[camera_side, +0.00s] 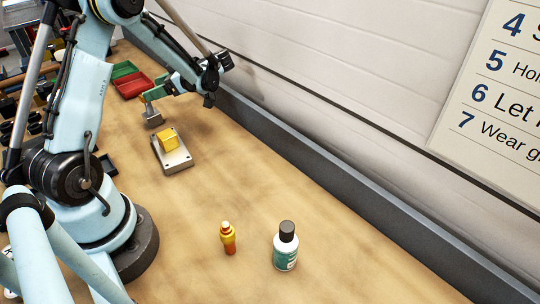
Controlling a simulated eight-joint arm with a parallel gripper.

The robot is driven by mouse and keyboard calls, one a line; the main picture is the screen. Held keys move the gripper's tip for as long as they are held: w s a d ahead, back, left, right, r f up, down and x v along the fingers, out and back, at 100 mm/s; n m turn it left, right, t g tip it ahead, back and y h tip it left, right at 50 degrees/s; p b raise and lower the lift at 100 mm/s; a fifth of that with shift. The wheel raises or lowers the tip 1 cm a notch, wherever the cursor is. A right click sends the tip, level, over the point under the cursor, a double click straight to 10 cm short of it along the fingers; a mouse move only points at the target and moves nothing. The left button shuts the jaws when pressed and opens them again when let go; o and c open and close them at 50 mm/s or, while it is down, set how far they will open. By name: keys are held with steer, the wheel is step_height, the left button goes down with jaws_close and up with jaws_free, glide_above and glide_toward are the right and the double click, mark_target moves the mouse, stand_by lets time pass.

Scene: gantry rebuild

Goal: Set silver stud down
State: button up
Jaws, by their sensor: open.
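A small silver-grey piece (153,118), which looks like the silver stud, is on or just above the wooden bench, directly below my gripper. It has a wider lower part and a narrow upper part. My gripper (149,100) is open at its upper end. The fingers are small in this view, and I cannot tell whether they touch the piece. A grey plate (178,164) with holes lies nearer the camera, with a yellow block (168,139) on top.
A green tray (124,69) and a red tray (130,88) sit behind my gripper. A yellow-orange bottle (228,238) and a white bottle with a dark cap (286,247) stand in front. A grey rail (330,172) runs along the wall. The middle of the bench is clear.

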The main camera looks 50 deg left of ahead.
steer(key=w+d+r+m+t, duration=0.4)
steer(key=w+d+m+t, duration=0.1)
steer(key=d+m, duration=0.2)
steer(key=s+d+m+t+h, duration=0.1)
steer(key=d+m+t+h, duration=0.8)
steer(key=d+m, duration=1)
steer(key=d+r+t, duration=0.1)
steer(key=d+t, duration=0.1)
steer(key=d, duration=0.2)
steer(key=shift+s+d+m+t+h, duration=0.3)
steer(key=shift+s+m+h, duration=0.1)
